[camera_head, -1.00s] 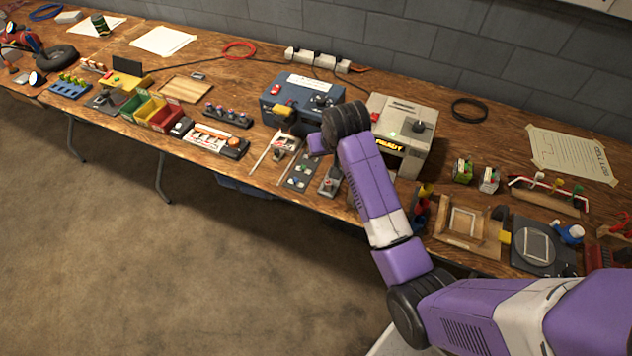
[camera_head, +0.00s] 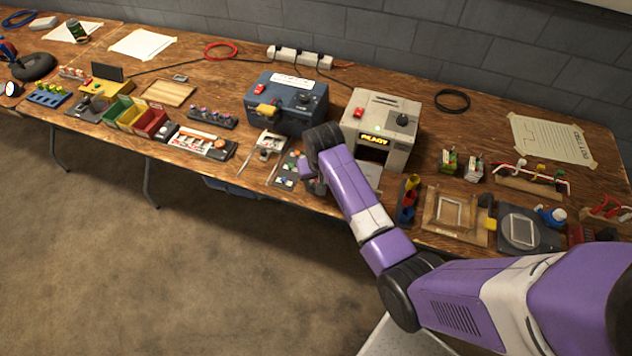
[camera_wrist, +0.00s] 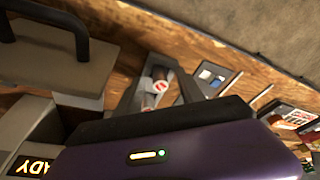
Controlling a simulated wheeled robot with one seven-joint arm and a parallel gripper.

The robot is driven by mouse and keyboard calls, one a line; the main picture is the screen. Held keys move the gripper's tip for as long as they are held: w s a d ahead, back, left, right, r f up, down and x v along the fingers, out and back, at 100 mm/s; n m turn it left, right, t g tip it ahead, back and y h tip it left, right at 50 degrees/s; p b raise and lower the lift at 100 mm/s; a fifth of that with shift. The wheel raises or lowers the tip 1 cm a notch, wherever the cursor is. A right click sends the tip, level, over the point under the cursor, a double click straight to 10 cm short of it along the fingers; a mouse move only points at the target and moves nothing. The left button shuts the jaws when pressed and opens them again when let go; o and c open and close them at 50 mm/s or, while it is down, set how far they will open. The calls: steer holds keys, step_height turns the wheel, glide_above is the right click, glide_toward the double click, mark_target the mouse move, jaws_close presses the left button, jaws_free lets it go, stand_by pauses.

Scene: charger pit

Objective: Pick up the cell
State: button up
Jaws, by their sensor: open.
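In the wrist view a white cylinder with red marks, likely the cell (camera_wrist: 158,76), sits in a dark grey holder (camera_wrist: 130,100) on the bench; a second red-and-white patch shows just below it, and I cannot tell if it is a separate piece. In the head view my gripper (camera_head: 309,172) hangs over the bench's front part, left of the grey charger (camera_head: 385,125), and the wrist hides the holder and cell. The gripper is open and empty.
The charger shows a lit "READY" sign, and a grey part with a black handle (camera_wrist: 78,35) stands near it in the wrist view. A blue box (camera_head: 285,105) stands behind my gripper to the left. A wooden frame (camera_head: 455,213) lies right. The bench is crowded.

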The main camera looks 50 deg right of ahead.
steer(key=shift+f, duration=0.1)
steer(key=shift+c, duration=0.3)
jaws_close()
